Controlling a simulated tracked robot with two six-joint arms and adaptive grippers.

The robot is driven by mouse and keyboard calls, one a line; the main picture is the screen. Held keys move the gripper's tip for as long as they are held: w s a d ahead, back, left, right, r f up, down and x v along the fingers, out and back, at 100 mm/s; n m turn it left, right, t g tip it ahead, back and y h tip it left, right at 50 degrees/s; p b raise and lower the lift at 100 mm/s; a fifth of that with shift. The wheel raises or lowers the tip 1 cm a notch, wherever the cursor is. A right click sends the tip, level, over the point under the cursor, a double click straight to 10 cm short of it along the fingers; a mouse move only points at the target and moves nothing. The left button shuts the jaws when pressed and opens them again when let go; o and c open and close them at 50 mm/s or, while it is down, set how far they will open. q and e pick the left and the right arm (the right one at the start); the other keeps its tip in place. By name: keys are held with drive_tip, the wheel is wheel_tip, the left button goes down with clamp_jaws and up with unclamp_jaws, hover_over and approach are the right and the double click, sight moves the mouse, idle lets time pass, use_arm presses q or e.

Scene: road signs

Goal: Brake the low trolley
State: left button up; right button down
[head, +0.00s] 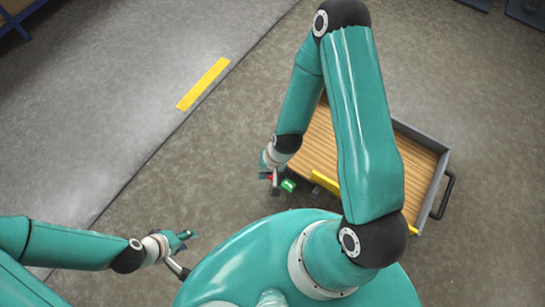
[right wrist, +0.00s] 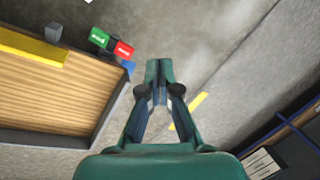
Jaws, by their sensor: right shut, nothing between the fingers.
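The low trolley (head: 425,143) has a wooden deck and a grey rim; my right arm hides much of it in the head view. Its deck and dark edge fill the left of the right wrist view (right wrist: 50,95). A green pedal (right wrist: 99,37) and a red pedal (right wrist: 123,48) stick out at its corner; their lettering is too small to read. In the head view the green pedal (head: 288,185) is clear and the red one partly hidden. My right gripper (right wrist: 158,70) is shut and empty, beside the pedals. My left gripper (head: 186,240) is away from the trolley, its jaw state unclear.
A black handle (head: 443,195) stands at the trolley's right end. A yellow bar (head: 325,182) runs along its near side. A yellow floor strip (head: 203,84) lies on the paler floor to the left. Blue shelving (head: 20,22) stands at the top left. Open floor lies left of the trolley.

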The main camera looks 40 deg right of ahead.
sight(271, 175)
drive_tip(key=w+d+f+m+b, duration=0.1)
drive_tip(key=d+f+m+b, duration=0.1)
drive_tip(key=f+b, duration=0.3)
drive_tip(key=w+d+f+m+h+b, duration=0.1)
drive_tip(key=w+d+f+m+b, duration=0.1)
drive_tip(key=d+f+b, duration=0.3)
drive_tip(key=w+d+f+m+b, duration=0.2)
drive_tip(key=f+b, duration=0.4)
drive_tip(key=f, duration=0.5)
drive_tip(key=shift+d+m+t+h+b, duration=0.35)
drive_tip(key=shift+d+m+t+h, duration=0.05)
drive_tip(key=shift+d+m, duration=0.3)
drive_tip(key=shift+w+a, duration=0.1)
drive_tip(key=b+x, duration=0.6)
drive_tip(key=x, duration=0.8)
drive_tip(key=shift+w+a+f, duration=0.15)
drive_tip(key=shift+w+f, duration=0.15)
drive_tip(key=shift+w, duration=0.1)
drive_tip(key=shift+f, duration=0.1)
drive_tip(key=shift+w+a+f+b, duration=0.25)
drive_tip(key=shift+w+f+b, duration=0.05)
drive_tip(key=shift+w+f, duration=0.3)
